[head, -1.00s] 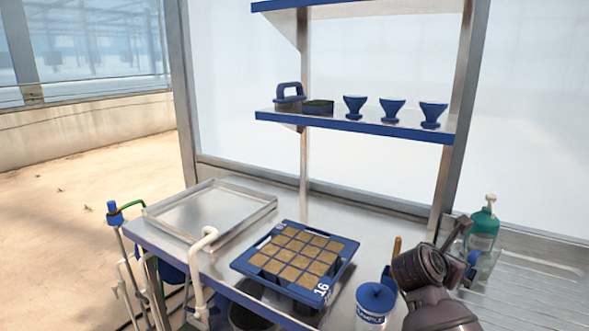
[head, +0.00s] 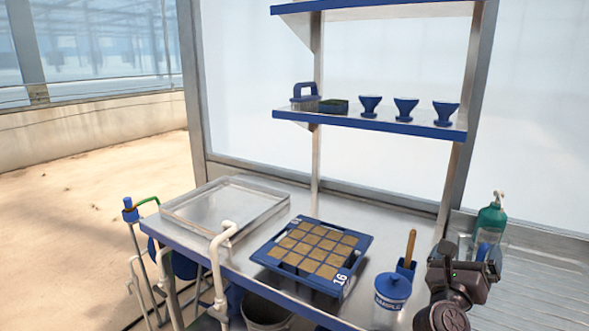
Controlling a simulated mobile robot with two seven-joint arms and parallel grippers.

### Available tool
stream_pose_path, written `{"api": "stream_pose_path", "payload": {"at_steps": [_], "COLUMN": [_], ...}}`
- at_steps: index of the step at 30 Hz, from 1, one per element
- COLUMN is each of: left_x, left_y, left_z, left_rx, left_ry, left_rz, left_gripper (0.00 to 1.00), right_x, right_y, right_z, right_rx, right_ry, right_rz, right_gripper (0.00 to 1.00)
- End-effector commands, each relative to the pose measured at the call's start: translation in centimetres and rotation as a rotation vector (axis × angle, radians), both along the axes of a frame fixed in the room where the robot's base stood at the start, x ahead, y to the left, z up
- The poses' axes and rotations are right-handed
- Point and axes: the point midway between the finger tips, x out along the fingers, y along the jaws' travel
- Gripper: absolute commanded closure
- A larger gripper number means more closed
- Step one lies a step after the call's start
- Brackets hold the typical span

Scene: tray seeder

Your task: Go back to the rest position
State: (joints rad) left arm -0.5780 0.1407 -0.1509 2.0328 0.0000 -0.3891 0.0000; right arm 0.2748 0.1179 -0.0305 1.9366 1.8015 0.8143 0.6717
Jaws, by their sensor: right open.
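My right gripper (head: 487,259) is at the lower right, beside the bench's right end and in front of the green bottle (head: 490,220). It is open, and I see nothing held in it. My left gripper is not in view. The blue seed tray (head: 322,283), marked 16 and filled with brown soil cells, lies on the steel bench (head: 225,252). My right gripper is apart from it, to its right.
A blue-lidded jar (head: 390,300) and a blue holder with a wooden handle (head: 410,250) stand between tray and gripper. A shelf (head: 380,124) above holds several blue items. A white pipe (head: 218,265) rises at the front.

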Motion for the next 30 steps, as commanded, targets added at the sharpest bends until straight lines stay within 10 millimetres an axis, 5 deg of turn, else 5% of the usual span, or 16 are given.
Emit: {"api": "stream_pose_path", "payload": {"at_steps": [8,14,22,30], "left_x": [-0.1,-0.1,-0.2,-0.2], "left_y": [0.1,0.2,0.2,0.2], "left_z": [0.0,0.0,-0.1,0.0], "left_rx": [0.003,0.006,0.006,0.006], "left_ry": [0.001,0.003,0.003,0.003], "left_rz": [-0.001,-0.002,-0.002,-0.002], "left_gripper": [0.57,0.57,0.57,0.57], "right_x": [-4.0,-7.1,-12.2,-19.6], "right_y": [5.1,9.5,13.5,13.3], "right_z": [0.5,-2.1,-9.0,-17.3], "right_rx": [-0.614,-1.052,-1.607,-2.073], "right_ry": [0.073,0.190,0.433,0.768], "right_rz": [0.170,0.306,0.532,0.838], "right_gripper": [0.00,0.00,0.00,0.00]}}
